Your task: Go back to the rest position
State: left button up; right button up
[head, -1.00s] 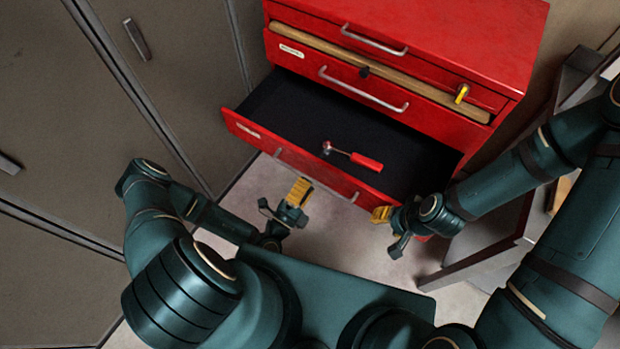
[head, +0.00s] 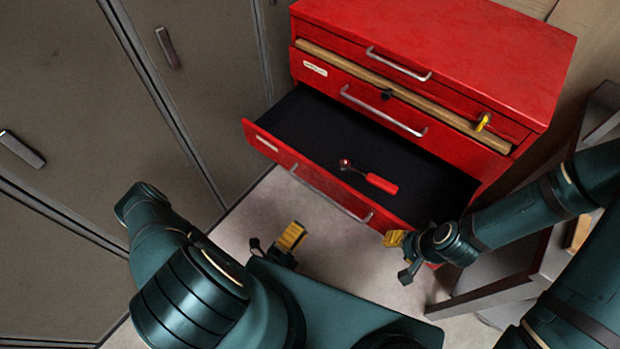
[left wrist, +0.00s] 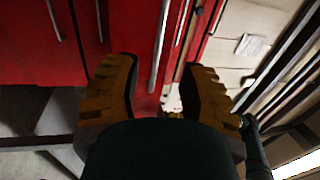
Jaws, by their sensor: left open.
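My left gripper (head: 277,247) shows low in the head view, in front of the open drawer and partly hidden by my own body. In the left wrist view its two yellow fingers (left wrist: 160,92) stand apart with nothing between them. My right gripper (head: 402,256) is in front of the drawer's right end. Its yellow finger pad shows, but whether its jaws are apart is unclear. A red-handled tool (head: 370,179) with a metal head lies in the open bottom drawer (head: 300,125), apart from both grippers.
The red tool cabinet (head: 450,45) stands at the back, its open drawer jutting toward me. Grey cabinet doors (head: 120,110) line the left. A dark metal frame (head: 500,290) stands at the right. The floor (head: 330,245) between the grippers is clear.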

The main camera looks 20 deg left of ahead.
pick_arm(q)
jog(key=s+d+r+m+g+h, duration=0.2)
jog(key=d+m+g+h, duration=0.35)
jog(key=m, duration=0.25)
jog(key=s+d+r+m+g+h, duration=0.2)
jog(key=d+r+m+g+h, duration=0.15)
jog(key=m+g+h, duration=0.4)
jog(key=s+f+m+g+y, duration=0.2)
jog(key=s+m+g+y, duration=0.4)
jog(key=m+g, duration=0.75)
jog(key=w+a+f+m+t+y, duration=0.1)
jog(key=w+a+m+t+y, duration=0.25)
jog(key=m+y, duration=0.65)
jog(key=w+r+m+t+h, duration=0.1)
jog(key=w+r+m+t, duration=0.3)
jog(key=w+m, duration=0.5)
jog(key=shift+w+r+m+t, duration=0.25)
jog(key=shift+m+t, duration=0.25)
jog(key=shift+t, duration=0.2)
